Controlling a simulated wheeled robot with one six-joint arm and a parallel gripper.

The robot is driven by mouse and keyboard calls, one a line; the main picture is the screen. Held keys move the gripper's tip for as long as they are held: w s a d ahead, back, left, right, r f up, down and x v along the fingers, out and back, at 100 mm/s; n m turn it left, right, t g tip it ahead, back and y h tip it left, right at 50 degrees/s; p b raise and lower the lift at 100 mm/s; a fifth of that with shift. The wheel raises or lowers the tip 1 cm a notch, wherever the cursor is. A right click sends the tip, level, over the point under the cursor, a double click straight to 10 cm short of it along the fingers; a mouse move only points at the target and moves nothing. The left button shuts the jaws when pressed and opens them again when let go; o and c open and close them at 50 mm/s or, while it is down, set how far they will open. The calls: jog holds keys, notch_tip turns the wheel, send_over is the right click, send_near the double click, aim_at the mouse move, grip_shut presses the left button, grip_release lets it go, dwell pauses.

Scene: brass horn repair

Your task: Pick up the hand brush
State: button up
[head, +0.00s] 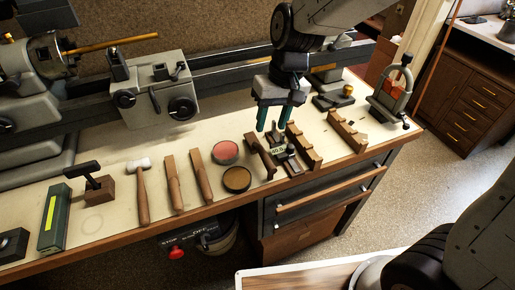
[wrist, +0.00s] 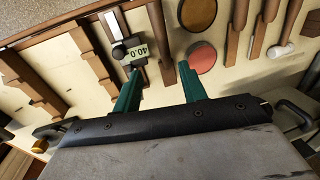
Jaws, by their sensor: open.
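My gripper (head: 272,129) is open and empty above the bench, its two green fingers pointing down; it also shows in the wrist view (wrist: 158,72). A slim brown wooden piece (head: 261,157), which may be the hand brush, lies just beyond the fingertips between the round tins and the caliper. In the wrist view this piece (wrist: 163,42) runs up from between the fingers, and I cannot make out bristles. The fingers look apart from it. Two flat wooden sticks (head: 173,184) lie further left; I cannot tell whether either is a brush.
A digital caliper (head: 279,151) lies close to the right of the brown piece, beside notched wooden racks (head: 303,147). A red tin (head: 225,152) and a brown tin (head: 236,179) are close on the left. A mallet (head: 142,190) lies further left. A lathe (head: 160,85) stands behind.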

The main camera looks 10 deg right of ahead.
aim_at(260, 145)
jog(key=a+f, duration=0.2)
jog(key=f, duration=0.1)
jog(key=shift+w+a, duration=0.15)
jog(key=shift+w, duration=0.25)
jog(key=f, duration=0.6)
jog(key=shift+s+a+f, duration=0.25)
jog(key=shift+s+f, duration=0.05)
jog(key=shift+f, duration=0.1)
grip_shut()
